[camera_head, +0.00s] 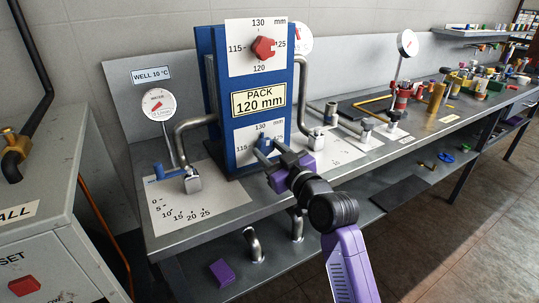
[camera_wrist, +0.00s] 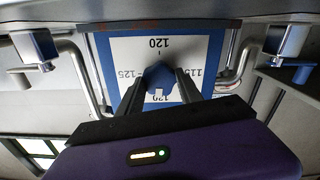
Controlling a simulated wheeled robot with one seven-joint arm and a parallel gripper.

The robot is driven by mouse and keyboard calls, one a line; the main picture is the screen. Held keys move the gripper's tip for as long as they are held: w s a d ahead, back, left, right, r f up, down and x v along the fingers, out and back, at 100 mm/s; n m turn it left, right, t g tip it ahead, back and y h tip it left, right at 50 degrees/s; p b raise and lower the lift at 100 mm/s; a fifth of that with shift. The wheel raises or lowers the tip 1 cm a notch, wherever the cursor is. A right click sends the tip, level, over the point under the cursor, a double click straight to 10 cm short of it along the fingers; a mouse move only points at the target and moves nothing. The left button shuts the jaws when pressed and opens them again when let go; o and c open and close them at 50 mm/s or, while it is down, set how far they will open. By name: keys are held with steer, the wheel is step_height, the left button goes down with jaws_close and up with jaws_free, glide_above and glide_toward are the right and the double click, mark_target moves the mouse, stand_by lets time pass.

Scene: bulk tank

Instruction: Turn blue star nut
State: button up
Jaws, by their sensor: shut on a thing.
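The blue star nut (camera_head: 264,143) sits on the lower white dial plate of the blue pack housing. It also shows in the wrist view (camera_wrist: 159,77), centred on the dial with a pale mark at its edge. The dial plate (camera_wrist: 150,45) reads upside down there, with 115, 120 and 125 around the nut. My gripper (camera_head: 268,150) reaches the nut from the front right, its two dark fingers on either side of it. In the wrist view, my gripper (camera_wrist: 158,85) is shut on the nut. Part of the lower dial is hidden behind the fingers.
A red star nut (camera_head: 264,48) sits on the upper dial, above the PACK 120 mm sign (camera_head: 259,99). Grey pipes (camera_head: 192,125) flank the housing. A blue-handled valve (camera_head: 170,172) stands at the left. A gauge on a red-based stand (camera_head: 402,95) is farther right on the bench.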

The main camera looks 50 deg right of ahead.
steer(key=shift+f+n, duration=0.2)
steer(key=shift+n, duration=0.3)
steer(key=o, duration=1.4)
steer(key=shift+r, duration=0.1)
steer(key=shift+c, duration=0.2)
steer(key=shift+v, duration=3.9)
steer(key=shift+r, duration=0.1)
